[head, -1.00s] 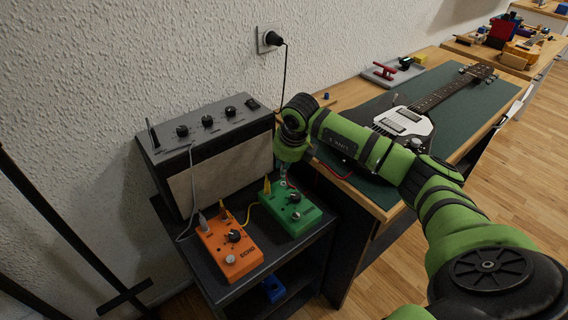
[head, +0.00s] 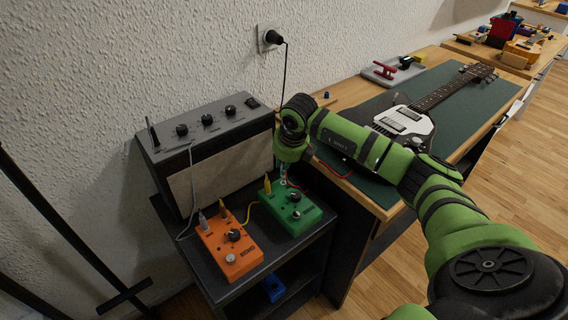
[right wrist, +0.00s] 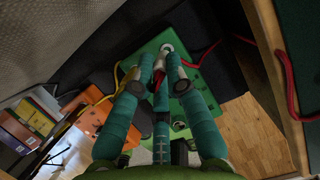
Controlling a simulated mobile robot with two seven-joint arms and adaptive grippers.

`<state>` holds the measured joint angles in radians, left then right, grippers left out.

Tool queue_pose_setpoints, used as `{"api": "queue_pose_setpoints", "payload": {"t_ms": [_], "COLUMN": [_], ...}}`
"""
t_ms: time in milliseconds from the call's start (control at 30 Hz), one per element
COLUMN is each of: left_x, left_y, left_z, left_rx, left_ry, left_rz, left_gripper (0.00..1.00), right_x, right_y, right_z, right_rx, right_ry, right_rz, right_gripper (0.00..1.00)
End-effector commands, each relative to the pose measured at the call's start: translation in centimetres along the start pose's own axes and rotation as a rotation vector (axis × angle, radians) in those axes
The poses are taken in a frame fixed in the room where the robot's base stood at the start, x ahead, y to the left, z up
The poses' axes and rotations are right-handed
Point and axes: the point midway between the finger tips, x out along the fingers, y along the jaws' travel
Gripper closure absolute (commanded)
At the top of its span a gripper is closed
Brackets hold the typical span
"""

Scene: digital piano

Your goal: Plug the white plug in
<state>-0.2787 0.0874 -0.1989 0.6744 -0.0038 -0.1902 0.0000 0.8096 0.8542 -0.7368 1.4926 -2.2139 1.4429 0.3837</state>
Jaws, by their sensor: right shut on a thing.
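My right gripper (right wrist: 160,78) is shut in the right wrist view, its teal fingers closed over the green pedal (right wrist: 185,85). A small pale piece (right wrist: 174,72), seemingly the white plug, shows between the fingertips with the red cable (right wrist: 200,58) beside it. The fingers hide most of it, so I cannot tell whether its tip is in a jack. In the head view the fingertips (head: 284,182) are at the back edge of the green pedal (head: 291,213), mostly behind my wrist. My left gripper is not in view.
The wooden bench (head: 365,197) with the guitar (head: 415,120) is close on the right.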

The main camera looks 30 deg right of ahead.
Motion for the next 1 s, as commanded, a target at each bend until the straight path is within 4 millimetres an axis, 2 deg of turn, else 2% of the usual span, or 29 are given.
{"api": "queue_pose_setpoints", "payload": {"t_ms": [1000], "left_x": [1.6], "left_y": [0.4], "left_z": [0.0], "left_rx": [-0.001], "left_ry": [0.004], "left_rz": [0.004], "left_gripper": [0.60], "right_x": [2.0], "right_y": [0.0], "right_z": [-0.7], "right_rx": [0.001], "right_ry": [0.001], "right_rz": [-0.001], "right_gripper": [1.00]}}
